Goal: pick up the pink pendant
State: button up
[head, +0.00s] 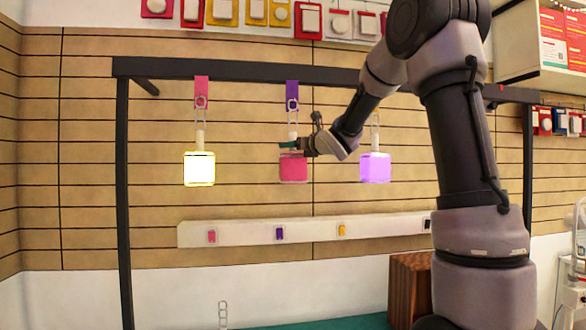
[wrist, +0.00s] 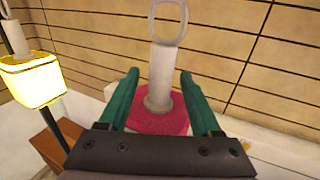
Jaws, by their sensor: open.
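The pink pendant (head: 293,170) hangs by chain links from a purple strap (head: 292,90) on the dark overhead bar, between two other pendants. In the wrist view its pink top (wrist: 158,120) and pale stem (wrist: 161,75) show from above. My gripper (head: 290,146) is at the pendant's stem, just above the pink body. In the wrist view the two green fingers (wrist: 160,82) stand on either side of the stem with gaps to it, open and holding nothing.
A lit yellow pendant (head: 199,169) hangs to the left and a purple pendant (head: 375,168) to the right. The dark bar (head: 240,71) spans above. A pale rail (head: 310,230) with small coloured tags runs below on the slatted wall.

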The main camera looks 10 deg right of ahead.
grip_shut()
jog(key=shift+r, duration=0.1)
dwell(1.3)
